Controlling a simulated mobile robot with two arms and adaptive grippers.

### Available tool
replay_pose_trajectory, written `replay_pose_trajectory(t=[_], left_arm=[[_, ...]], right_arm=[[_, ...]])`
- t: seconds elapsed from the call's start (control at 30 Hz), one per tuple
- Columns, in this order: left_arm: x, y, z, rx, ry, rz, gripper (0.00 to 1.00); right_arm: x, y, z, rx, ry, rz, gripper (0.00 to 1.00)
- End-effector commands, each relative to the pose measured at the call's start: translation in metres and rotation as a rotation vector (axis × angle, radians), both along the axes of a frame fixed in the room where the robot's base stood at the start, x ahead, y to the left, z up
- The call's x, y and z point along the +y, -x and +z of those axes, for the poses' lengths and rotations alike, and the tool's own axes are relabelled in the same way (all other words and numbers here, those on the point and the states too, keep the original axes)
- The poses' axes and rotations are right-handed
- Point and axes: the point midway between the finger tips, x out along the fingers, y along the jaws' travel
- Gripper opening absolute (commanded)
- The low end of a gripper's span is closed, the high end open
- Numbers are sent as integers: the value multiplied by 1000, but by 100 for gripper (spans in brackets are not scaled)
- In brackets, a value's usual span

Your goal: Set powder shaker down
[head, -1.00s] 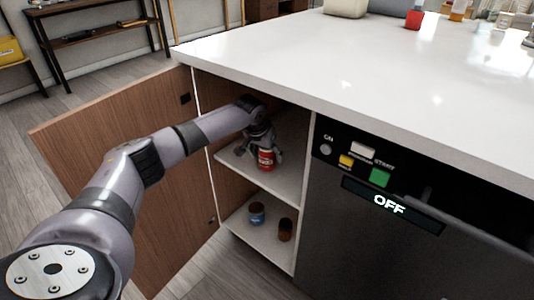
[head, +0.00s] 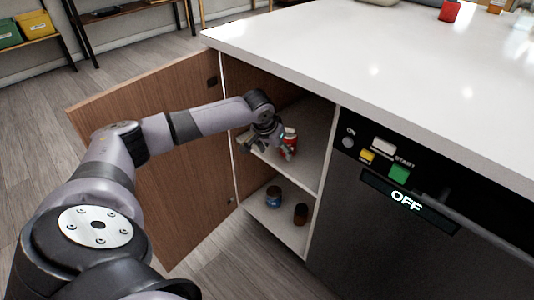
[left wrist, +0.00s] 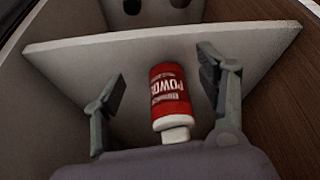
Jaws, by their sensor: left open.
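The powder shaker (left wrist: 170,95) is red with a white cap and white lettering. It stands on the upper shelf (head: 312,160) of the open cabinet; in the head view the shaker (head: 289,143) is partly hidden by my gripper. My left gripper (head: 268,148) is open in front of it. In the left wrist view the two fingers of the gripper (left wrist: 165,98) are spread, one on each side of the shaker, with a gap on both sides. My right gripper is not in view.
The cabinet door (head: 160,150) is swung open at left. The dishwasher (head: 400,240) is at right, under the white countertop (head: 400,75).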

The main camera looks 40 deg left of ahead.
Motion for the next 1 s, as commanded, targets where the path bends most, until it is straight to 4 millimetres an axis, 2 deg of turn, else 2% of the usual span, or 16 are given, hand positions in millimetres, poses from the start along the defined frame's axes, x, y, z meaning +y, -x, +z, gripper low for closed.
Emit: replay_pose_trajectory(t=[0.03,0.2,0.37,0.47,0.57,0.63,0.7,0.8,0.9,1.0], left_arm=[[0,11,1,3,-2,-1,67],[-2,34,1,1,-3,0,67],[-5,46,0,1,-1,-2,67],[-22,52,-10,10,2,-42,67],[-67,66,-33,28,6,-152,67],[-112,82,-52,34,13,-256,67],[-158,103,-67,29,27,-357,67],[-212,136,-79,4,50,-462,67],[-250,169,-81,-28,69,-511,67],[-269,200,-78,-52,78,-505,67]], right_arm=[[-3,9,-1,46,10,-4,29],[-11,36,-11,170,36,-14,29],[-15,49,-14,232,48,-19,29],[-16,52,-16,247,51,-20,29],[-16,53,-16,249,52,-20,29],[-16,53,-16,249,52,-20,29],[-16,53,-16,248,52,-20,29],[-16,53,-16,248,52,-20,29],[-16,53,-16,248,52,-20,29],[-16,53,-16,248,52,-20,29]])
